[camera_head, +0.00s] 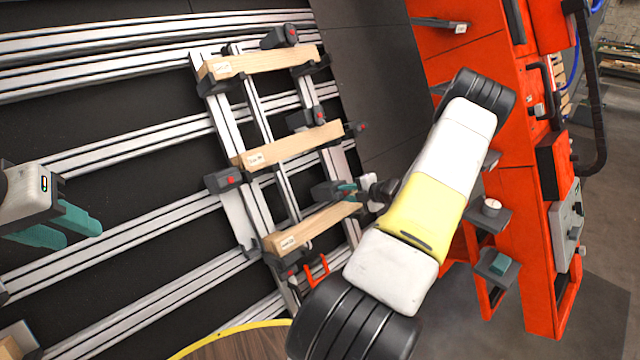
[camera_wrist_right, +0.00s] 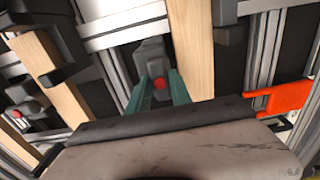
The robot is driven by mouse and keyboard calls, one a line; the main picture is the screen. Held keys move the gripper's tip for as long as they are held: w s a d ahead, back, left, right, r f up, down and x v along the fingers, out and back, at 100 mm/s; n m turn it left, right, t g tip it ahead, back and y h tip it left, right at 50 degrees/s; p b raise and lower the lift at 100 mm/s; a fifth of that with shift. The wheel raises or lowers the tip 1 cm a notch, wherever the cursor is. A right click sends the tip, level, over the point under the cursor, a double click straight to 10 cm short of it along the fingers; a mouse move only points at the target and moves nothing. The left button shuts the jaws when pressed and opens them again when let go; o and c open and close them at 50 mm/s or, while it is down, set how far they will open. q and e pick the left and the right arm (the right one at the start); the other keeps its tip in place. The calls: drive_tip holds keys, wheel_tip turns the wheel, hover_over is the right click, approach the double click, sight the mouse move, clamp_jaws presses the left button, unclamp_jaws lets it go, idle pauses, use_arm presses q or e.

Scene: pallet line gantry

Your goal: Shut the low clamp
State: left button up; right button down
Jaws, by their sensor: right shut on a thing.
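Three wooden beams lie across the metal rails in the head view: a top one (camera_head: 262,62), a middle one (camera_head: 300,143) and a low one (camera_head: 320,222). A dark grey clamp (camera_head: 325,191) with a red button sits by the right end of the low beam. My right gripper (camera_head: 347,189) is at this clamp. In the right wrist view the teal fingers (camera_wrist_right: 159,92) stand on either side of the clamp's dark body (camera_wrist_right: 152,55), gripping it beside a beam (camera_wrist_right: 190,45). My left gripper (camera_head: 62,228) is open and empty at the far left.
Other grey clamps sit at the beam ends, including one at the left (camera_head: 223,180) and one at the top (camera_head: 282,37). An orange bracket (camera_head: 316,270) stands below the low beam. An orange machine frame (camera_head: 535,170) with small shelves rises at the right.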

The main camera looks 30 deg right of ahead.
idle(0.5)
drive_tip(key=m, duration=0.8)
